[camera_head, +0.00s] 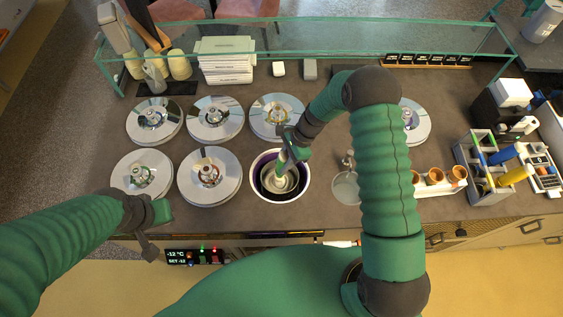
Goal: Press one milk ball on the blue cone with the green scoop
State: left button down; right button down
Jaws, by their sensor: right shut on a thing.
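My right gripper (287,148) is shut on the handle of a scoop, which looks green where it shows. The scoop reaches down into an open well (256,190) with a white rim and a dark purple inner wall. The scoop's bowl and the contents are too small and covered to tell apart. My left gripper (150,238) hangs empty near the counter's front edge, below the front-left lid; its fingers are too unclear to read. Orange-brown cones (435,176) stand in a white holder at the right. I cannot tell which one is the blue cone.
Several round steel lids (215,118) cover the other wells. A glass guard (300,48) runs along the back. A clear basin (345,188) lies right of the open well. A grey rack (478,178) with blue (503,155) and yellow (515,175) cylinders stands at right.

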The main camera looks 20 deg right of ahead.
jog(key=shift+s+a+r+p, duration=0.1)
jog(key=shift+a+r+p, duration=0.15)
jog(key=shift+r+p, duration=0.25)
jog(key=shift+a+r+p, duration=0.25)
jog(key=shift+r, duration=0.3)
jog(key=shift+b+x, duration=0.9)
jog(key=shift+x, duration=0.25)
jog(key=d, duration=0.5)
jog(key=a+r+h+p, duration=0.1)
jog(key=a+r+p, duration=0.1)
jog(key=r+p, duration=0.3)
jog(key=a+r+h+p, duration=0.2)
jog(key=a+r+p, duration=0.1)
jog(key=r+p, duration=0.3)
notch_tip(320, 180, up, 3)
jog(key=shift+a+f+p, duration=0.1)
jog(key=shift+a+p, duration=0.15)
jog(key=shift+p, duration=0.05)
